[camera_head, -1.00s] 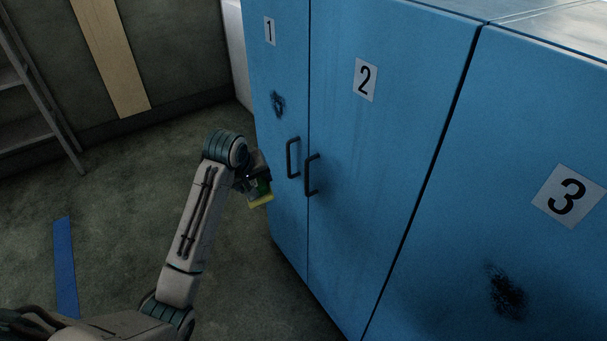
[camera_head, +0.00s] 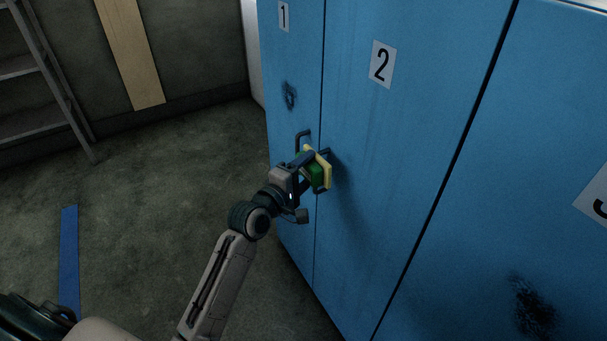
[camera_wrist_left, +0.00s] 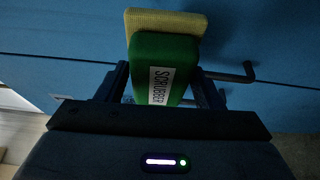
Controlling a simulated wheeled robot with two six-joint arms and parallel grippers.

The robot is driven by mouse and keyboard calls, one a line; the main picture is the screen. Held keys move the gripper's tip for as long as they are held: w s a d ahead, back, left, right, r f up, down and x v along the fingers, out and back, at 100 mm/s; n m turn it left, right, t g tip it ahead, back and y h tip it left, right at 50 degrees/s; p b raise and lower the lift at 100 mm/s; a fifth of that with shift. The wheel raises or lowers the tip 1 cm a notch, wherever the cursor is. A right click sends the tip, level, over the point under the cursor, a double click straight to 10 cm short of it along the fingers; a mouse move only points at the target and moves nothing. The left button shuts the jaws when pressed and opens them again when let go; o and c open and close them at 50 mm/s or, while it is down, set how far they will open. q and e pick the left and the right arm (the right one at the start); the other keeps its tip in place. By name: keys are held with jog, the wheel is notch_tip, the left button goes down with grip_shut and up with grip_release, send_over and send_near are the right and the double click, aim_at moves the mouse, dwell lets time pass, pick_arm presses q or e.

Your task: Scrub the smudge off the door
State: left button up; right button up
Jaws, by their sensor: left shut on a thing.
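My left gripper (camera_head: 305,170) is shut on the scrubber (camera_head: 314,172), a green block with a yellow pad. In the head view it is in front of the handles of doors 1 and 2, partly hiding them. The scrubber also shows in the left wrist view (camera_wrist_left: 165,60), its yellow pad facing the blue surface; I cannot tell whether it touches. A dark smudge (camera_head: 290,96) is on door 1 (camera_head: 297,60), above the gripper. Another dark smudge (camera_head: 534,308) is on door 3 (camera_head: 540,150) at lower right. My right gripper is not in view.
Door 2 (camera_head: 400,150) lies between doors 1 and 3. Dark handles (camera_head: 304,134) stick out close to my gripper. A grey ladder or shelf (camera_head: 40,90) stands at the far left. The floor (camera_head: 160,210) left of the cabinet is mostly clear.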

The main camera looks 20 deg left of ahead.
pick_arm(q)
jog(key=shift+w+d+f+b, duration=0.1)
jog(key=shift+w+d+b, duration=0.2)
jog(key=shift+w+d, duration=0.3)
jog(key=shift+w+d+b, duration=0.3)
jog(key=shift+w+d, duration=0.05)
jog(key=shift+w, duration=0.3)
jog(key=shift+w+d, duration=0.45)
jog(key=shift+w+d+b, duration=0.2)
jog(key=shift+w+b, duration=0.1)
jog(key=shift+b, duration=0.05)
jog(key=shift+w, duration=0.1)
jog(key=shift+w+d, duration=0.35)
jog(key=shift+w+d, duration=0.2)
jog(key=shift+w, duration=0.05)
